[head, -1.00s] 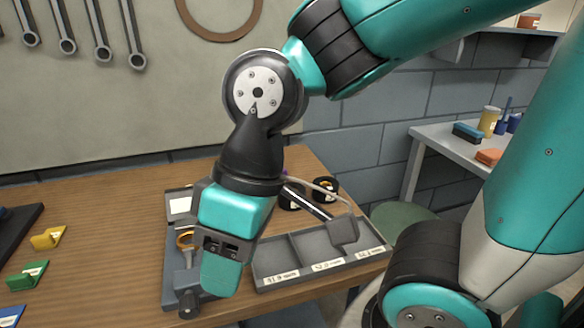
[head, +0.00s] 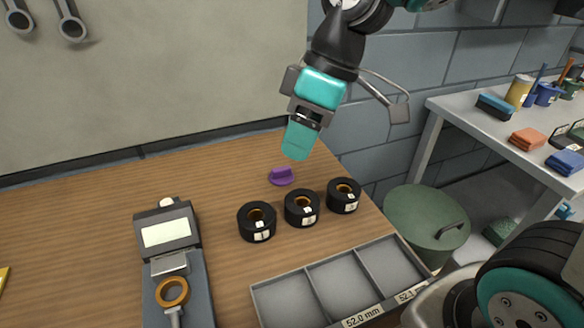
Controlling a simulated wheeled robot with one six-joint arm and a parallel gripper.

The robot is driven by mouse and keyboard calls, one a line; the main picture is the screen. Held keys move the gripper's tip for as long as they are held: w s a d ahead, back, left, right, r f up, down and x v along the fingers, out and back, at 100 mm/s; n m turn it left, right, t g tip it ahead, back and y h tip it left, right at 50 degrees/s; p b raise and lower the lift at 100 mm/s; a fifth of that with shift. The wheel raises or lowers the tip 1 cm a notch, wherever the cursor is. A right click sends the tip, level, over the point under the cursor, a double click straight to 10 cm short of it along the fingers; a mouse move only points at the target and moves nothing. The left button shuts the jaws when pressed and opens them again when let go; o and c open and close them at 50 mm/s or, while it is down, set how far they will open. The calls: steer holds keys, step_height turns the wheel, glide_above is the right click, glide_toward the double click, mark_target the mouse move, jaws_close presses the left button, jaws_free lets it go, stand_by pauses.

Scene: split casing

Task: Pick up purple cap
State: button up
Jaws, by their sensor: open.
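The purple cap (head: 281,176) lies on the wooden table (head: 95,225), behind a row of black rings, with a raised ridge on top. My gripper (head: 298,142) hangs above and slightly right of the cap in the head view, apart from it, with its fingers pointing down. One finger side faces the camera and covers the other, so the gap between them is hidden. Nothing shows held in it.
Three black rings with orange inner rims (head: 257,221) stand in front of the cap. A grey compartment tray (head: 340,262) sits at the front right. A grey gauge device with a display (head: 168,236) stands left. A green lidded bin (head: 428,215) is beyond the table's right edge.

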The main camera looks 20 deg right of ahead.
steer(key=w+d+f+n, duration=0.2)
steer(key=w+d+n, duration=0.15)
steer(key=w, duration=0.75)
steer(key=n, duration=0.4)
glide_toward(281, 168)
steer(key=p+x, duration=0.2)
steer(key=x, duration=0.1)
steer(key=shift+w+d+f, duration=0.1)
steer(key=shift+f, duration=0.1)
steer(key=shift+p+x, duration=0.95)
steer(key=shift+x, duration=2.05)
jaws_close()
